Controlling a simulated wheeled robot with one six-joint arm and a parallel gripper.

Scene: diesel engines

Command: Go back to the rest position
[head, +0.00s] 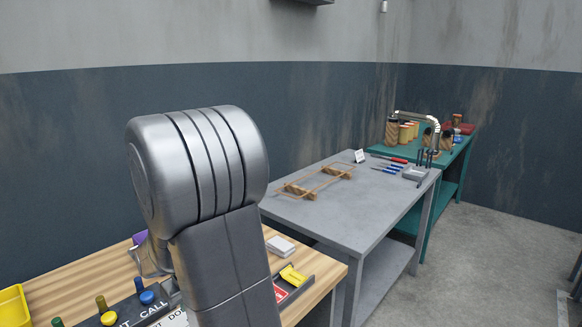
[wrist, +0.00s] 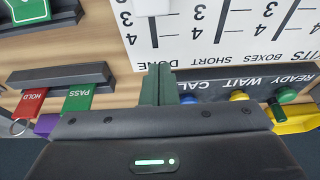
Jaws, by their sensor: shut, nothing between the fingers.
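My gripper (wrist: 158,84) shows in the wrist view, its two dark green fingers together with nothing between them. The fingers point toward a white board with printed numbers (wrist: 215,35) over the wooden bench (head: 110,270). In the head view my grey arm stands large in the middle and hides part of the bench. The fingertips cannot be made out there.
A black strip (wrist: 220,87) with coloured knobs lies close beside my fingers. A rack (wrist: 58,75) holds a red HOLD tag (wrist: 30,102) and a green PASS tag (wrist: 78,98). A yellow bin (head: 14,305) sits at left. A grey table (head: 340,215) stands beyond.

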